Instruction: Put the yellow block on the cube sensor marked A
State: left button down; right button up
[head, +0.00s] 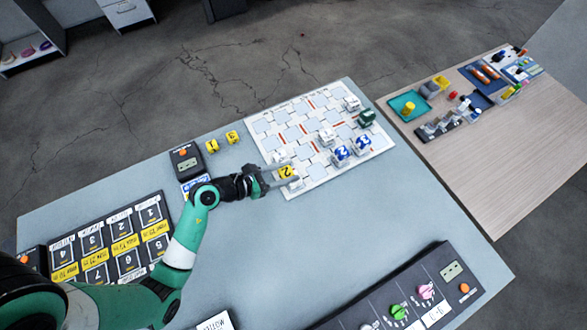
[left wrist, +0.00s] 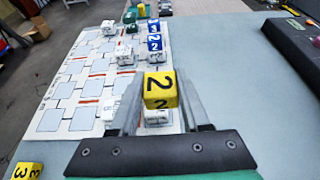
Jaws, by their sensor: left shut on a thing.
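My left gripper (head: 276,180) is shut on a yellow block (head: 287,171) marked 2, at the near left edge of the white patterned board (head: 275,122). In the left wrist view the yellow block (left wrist: 160,89) sits between the two fingers (left wrist: 157,104). A white piece (left wrist: 157,116) shows just below it; I cannot tell whether they touch. A dark sensor box (head: 186,160) with an orange button stands left of the board, with a blue and white label beside it. I cannot read an A on any sensor. My right gripper is out of view.
Two more yellow blocks (head: 222,141) lie left of the board. Blue cubes (head: 352,149), white pieces and a dark green piece (head: 366,117) stand on its right part. A numbered black panel (head: 108,240) is at left, a control panel (head: 400,295) at the front right. The table middle is clear.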

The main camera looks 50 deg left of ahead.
aim_at(291, 172)
pick_arm(q)
jog(key=f, duration=0.1)
jog(key=w+f+b, duration=0.1)
jog(key=w+f, duration=0.1)
jog(key=shift+w+a+f, duration=0.2)
jog(key=shift+a+f, duration=0.1)
jog(key=shift+f, duration=0.1)
jog(key=shift+w+a+f, duration=0.1)
jog(key=shift+w+f, duration=0.05)
jog(key=shift+w, duration=0.15)
jog(key=f+b, duration=0.3)
jog(key=f, duration=0.1)
jog(key=shift+w, duration=0.25)
jog(key=shift+r, duration=0.15)
jog(key=shift+c, duration=1.9)
grip_release()
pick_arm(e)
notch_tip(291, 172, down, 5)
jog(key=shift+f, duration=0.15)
